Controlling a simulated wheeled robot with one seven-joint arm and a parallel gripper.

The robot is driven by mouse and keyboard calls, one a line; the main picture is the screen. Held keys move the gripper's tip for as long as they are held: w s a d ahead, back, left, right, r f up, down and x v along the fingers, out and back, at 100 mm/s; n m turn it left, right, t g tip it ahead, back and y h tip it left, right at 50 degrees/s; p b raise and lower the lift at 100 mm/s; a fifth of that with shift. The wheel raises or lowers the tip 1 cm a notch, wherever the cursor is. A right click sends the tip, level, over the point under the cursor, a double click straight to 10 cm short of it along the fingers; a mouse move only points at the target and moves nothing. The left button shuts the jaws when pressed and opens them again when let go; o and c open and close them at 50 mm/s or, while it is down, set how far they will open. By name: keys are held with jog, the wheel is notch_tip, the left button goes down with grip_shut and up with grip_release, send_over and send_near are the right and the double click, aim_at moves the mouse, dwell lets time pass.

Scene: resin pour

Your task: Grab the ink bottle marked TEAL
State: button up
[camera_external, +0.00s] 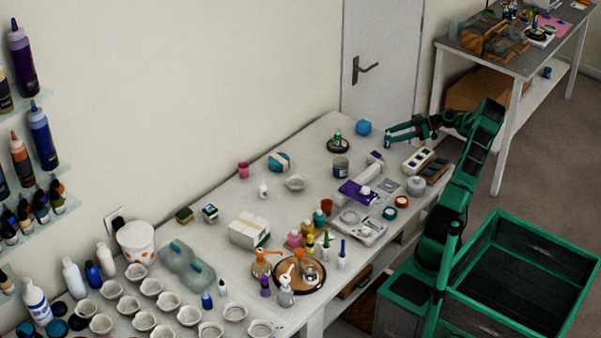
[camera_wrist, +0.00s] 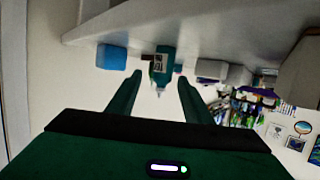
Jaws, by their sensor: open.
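A teal bottle (camera_wrist: 165,69) with a pale label hangs upside down in the inverted wrist view, its narrow tip pointing down the picture. The label's writing is too small to read. The bottle lies beyond my open, empty gripper (camera_wrist: 159,77), roughly in line with the gap between the fingers and apart from them. In the external view, my gripper (camera_external: 387,136) is over the far right end of the table, pointing left. A small greenish bottle (camera_external: 338,137) on a dark round base stands to its left; I cannot tell for sure that it is the same one.
A blue block (camera_external: 363,128) stands near the bottle; it also shows in the wrist view (camera_wrist: 111,57). A grey tin (camera_external: 341,168), a purple mat (camera_external: 354,192) and a white box (camera_external: 249,230) crowd the white table.

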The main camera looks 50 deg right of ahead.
aim_at(378, 147)
jog(key=shift+x, duration=3.45)
jog(key=shift+s+f, duration=0.15)
jog(key=c, duration=1.1)
